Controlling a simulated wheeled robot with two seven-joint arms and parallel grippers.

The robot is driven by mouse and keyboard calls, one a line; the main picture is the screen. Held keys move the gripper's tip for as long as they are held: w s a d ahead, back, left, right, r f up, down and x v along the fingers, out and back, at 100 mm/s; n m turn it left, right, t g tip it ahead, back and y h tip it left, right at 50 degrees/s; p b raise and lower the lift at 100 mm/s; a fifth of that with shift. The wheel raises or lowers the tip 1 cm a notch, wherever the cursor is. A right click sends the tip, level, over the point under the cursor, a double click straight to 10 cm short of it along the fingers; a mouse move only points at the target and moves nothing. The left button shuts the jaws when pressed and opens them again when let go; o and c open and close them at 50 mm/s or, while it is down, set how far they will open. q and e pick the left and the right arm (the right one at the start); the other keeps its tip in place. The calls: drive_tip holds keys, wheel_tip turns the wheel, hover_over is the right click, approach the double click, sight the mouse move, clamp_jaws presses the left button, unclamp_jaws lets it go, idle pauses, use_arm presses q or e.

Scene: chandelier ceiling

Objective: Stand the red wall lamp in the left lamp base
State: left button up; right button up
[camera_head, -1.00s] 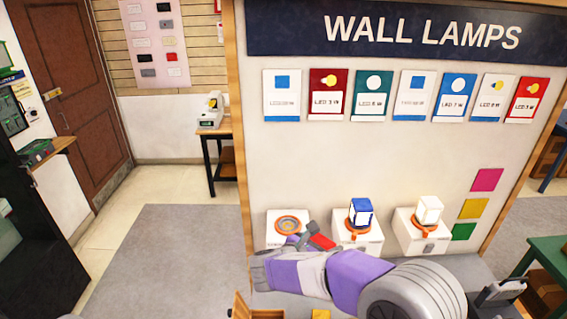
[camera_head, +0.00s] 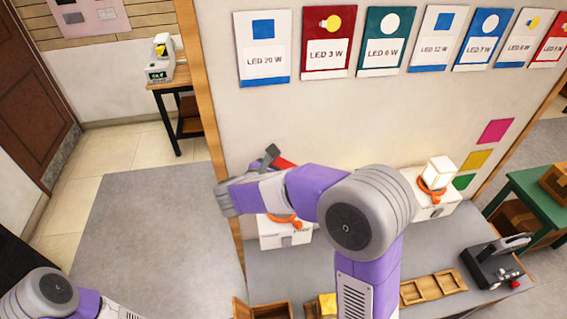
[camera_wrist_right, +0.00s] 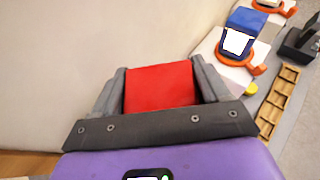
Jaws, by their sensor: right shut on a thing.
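The red wall lamp (camera_head: 285,163) is in my right gripper (camera_head: 279,160). In the wrist view, the red lamp (camera_wrist_right: 161,86) fills the space between the two grey fingers, which are shut on it. The left lamp base (camera_head: 285,238) is a white box with an orange ring. My right forearm covers part of it, and the lamp shows above that forearm, apart from the box. The wrist view does not show the left base. My left arm shows at the lower left, but its gripper is out of view.
A blue-and-white lamp (camera_wrist_right: 240,32) stands in the middle base, hidden by my arm in the head view. A white lamp (camera_head: 438,172) stands in the right base. A wooden tray (camera_head: 433,288) and a black device (camera_head: 492,265) lie on the grey counter (camera_head: 440,240).

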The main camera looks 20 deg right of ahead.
wheel_tip(320, 180, down, 4)
drive_tip(key=b, duration=0.3)
drive_tip(key=shift+f+b, duration=0.15)
drive_tip(key=shift+b, duration=0.15)
drive_tip(key=shift+w+f+b, duration=0.1)
drive_tip(key=shift+f+b, duration=0.45)
drive_tip(key=shift+f, duration=0.35)
drive_tip(key=shift+f, duration=0.15)
idle(0.5)
drive_tip(key=shift+f+b, duration=0.5)
drive_tip(key=shift+f, duration=0.35)
idle(0.6)
drive_tip(key=o, duration=1.2)
drive_tip(key=shift+a, duration=0.1)
